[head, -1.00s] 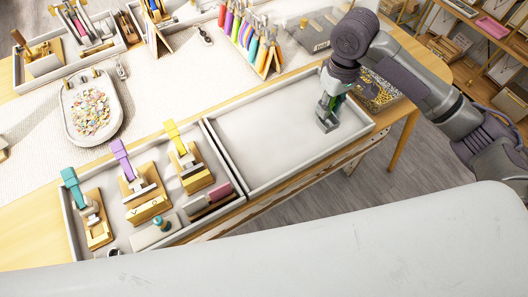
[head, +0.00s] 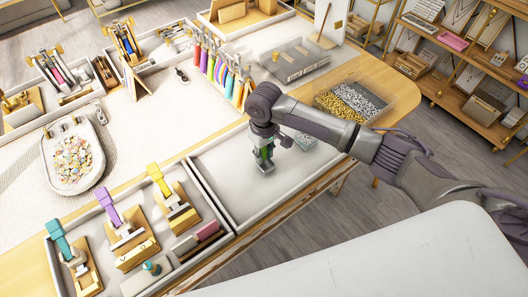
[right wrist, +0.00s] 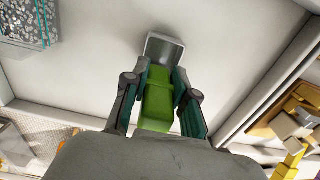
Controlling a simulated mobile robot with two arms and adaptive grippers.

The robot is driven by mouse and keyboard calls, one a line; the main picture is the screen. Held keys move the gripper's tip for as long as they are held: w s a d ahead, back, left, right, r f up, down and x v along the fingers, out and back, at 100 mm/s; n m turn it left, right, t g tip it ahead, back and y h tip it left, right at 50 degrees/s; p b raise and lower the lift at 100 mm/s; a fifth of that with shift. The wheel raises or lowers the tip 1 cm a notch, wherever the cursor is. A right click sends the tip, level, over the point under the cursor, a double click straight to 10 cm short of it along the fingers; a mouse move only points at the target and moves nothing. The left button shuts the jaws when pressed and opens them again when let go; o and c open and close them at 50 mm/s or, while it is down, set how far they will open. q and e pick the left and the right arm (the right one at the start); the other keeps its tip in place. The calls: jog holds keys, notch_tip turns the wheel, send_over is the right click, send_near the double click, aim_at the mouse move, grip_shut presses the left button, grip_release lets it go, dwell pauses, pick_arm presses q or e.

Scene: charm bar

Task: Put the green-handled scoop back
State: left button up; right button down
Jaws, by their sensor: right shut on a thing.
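The green-handled scoop (right wrist: 158,100) is between the fingers of my right gripper (right wrist: 160,105), which is shut on its green handle. Its grey metal scoop end points away from the gripper in the right wrist view. In the head view my right gripper (head: 264,165) is over the empty light-grey tray (head: 225,165), with a bit of green showing at its fingers. I cannot tell whether the scoop touches the tray floor. My left gripper is not in view.
A clear box of gold and silver beads (head: 350,103) is behind the arm at right. A small speckled bin (head: 303,140) is by the tray's far right end. A tray of hand presses (head: 125,235) adjoins on the left. Colored-handled tools (head: 222,70) stand behind.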

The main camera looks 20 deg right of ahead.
jog(key=shift+f, duration=0.3)
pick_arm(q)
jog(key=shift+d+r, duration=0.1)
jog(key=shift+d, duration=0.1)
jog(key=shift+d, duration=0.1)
pick_arm(e)
jog(key=shift+f, duration=0.15)
jog(key=c, duration=0.9)
grip_release()
jog(key=shift+c, duration=0.2)
pick_arm(q)
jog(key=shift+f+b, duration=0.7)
jog(key=shift+b, duration=0.05)
pick_arm(e)
notch_tip(320, 180, up, 12)
jog(key=shift+r, duration=0.15)
